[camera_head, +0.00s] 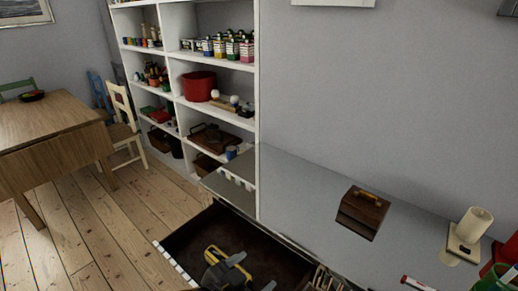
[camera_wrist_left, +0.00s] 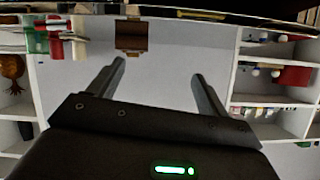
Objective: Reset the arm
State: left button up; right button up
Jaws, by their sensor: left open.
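My left gripper (camera_head: 257,270), yellow and black with grey fingers, is low in the head view, over the open dark drawer (camera_head: 190,240). In the left wrist view its two fingers (camera_wrist_left: 158,70) stand wide apart with nothing between them. It is open and empty. My right gripper is in neither view.
A grey counter (camera_head: 300,190) holds a brown wooden box (camera_head: 362,212), a cream candle (camera_head: 470,228) and a red-and-white marker (camera_head: 418,284). White shelves (camera_head: 257,120) with jars and a red pot (camera_head: 199,86) stand behind. A wooden table (camera_head: 45,130) and chair (camera_head: 122,125) are left; floorboards before them are clear.

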pick_arm(q)
jog(key=s+a+f+n+g+y, duration=0.35)
jog(key=s+a+f, duration=0.55)
jog(key=a, duration=0.3)
jog(key=s+a+f+n+g+y, duration=0.3)
jog(key=s+a+f+n+y, duration=0.15)
jog(key=s+a+f, duration=0.55)
notch_tip(320, 180, down, 27)
jog(key=a+g+b, duration=0.1)
jog(key=g+b, duration=0.1)
jog(key=b, duration=0.1)
jog(key=s+a+f+m+b, duration=0.1)
jog(key=s+a+f, duration=0.3)
jog(key=s+f, duration=1.1)
notch_tip(320, 180, down, 2)
jog(key=shift+s+f+b, duration=0.1)
jog(key=shift+s+b, duration=0.3)
jog(key=shift+b, duration=0.15)
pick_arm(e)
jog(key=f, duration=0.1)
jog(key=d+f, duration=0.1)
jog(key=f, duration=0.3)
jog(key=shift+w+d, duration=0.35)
pick_arm(q)
jog(key=shift+a+g, duration=0.1)
jog(key=shift+g, duration=0.15)
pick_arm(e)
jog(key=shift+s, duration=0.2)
